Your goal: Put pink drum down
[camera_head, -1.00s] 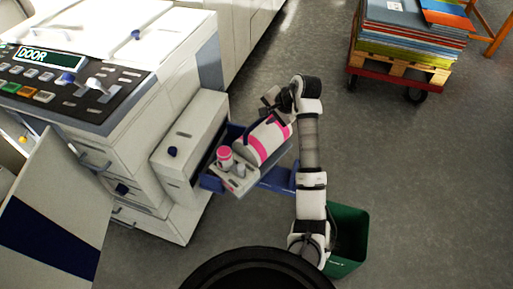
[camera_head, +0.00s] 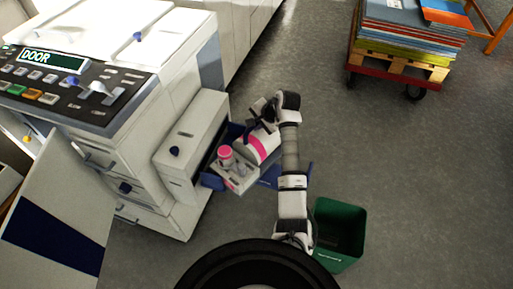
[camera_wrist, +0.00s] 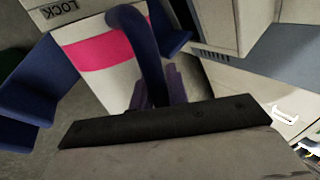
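The pink drum (camera_head: 267,143) is a white cylinder with a pink band and a dark blue loop handle. It lies tilted at the pulled-out blue tray (camera_head: 212,181) of the copier; whether it rests fully on the tray is unclear. My gripper (camera_head: 262,112) is at the drum's upper end, and my arm covers its right part. In the wrist view the pink-banded drum (camera_wrist: 95,52) is close ahead, its blue handle reaching down to my gripper (camera_wrist: 168,100). The fingers are hard to make out, so their hold on the handle is unclear.
A pink-capped container (camera_head: 225,153) stands left of the drum on a grey part. The copier (camera_head: 130,165) has an open front door (camera_head: 60,215) and a panel reading DOOR. A green bin (camera_head: 338,238) is at right; a loaded pallet cart (camera_head: 405,60) stands far right. Floor between is clear.

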